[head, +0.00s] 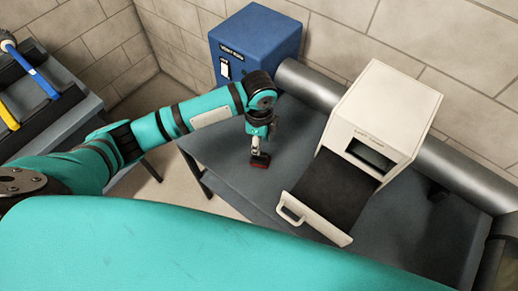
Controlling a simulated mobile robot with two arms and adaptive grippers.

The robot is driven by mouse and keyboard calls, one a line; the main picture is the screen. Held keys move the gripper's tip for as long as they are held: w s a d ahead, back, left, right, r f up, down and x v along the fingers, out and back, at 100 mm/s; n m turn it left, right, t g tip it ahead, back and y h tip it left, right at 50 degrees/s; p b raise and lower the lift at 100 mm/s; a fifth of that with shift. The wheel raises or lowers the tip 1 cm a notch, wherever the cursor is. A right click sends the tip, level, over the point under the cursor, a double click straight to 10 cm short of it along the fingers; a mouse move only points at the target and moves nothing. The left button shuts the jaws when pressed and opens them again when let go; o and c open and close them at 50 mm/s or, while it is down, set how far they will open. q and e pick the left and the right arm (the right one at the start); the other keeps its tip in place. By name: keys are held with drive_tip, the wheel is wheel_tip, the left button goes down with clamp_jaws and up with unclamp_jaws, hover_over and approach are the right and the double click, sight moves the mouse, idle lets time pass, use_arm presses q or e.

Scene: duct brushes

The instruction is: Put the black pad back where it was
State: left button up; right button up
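My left gripper (259,150) points down over the grey table, left of the white box. A small dark block with a reddish edge (260,162) shows at its fingertips. The view is too small to tell whether the fingers are closed on it or whether it touches the table. The white box (388,110) has a tray with a black surface (336,190) pulled out at its front. I cannot tell whether that surface is a separate pad. My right gripper is not in view.
The tray's pale handle (292,210) sticks out toward me. A blue cabinet (255,42) stands behind my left arm, and a grey duct (308,85) runs along the wall. A dark rack with blue and yellow tools (40,112) is at the far left.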

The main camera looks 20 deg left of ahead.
use_arm(q)
wheel_tip(320, 180, up, 5)
drive_tip(key=shift+r, duration=0.1)
idle(0.6)
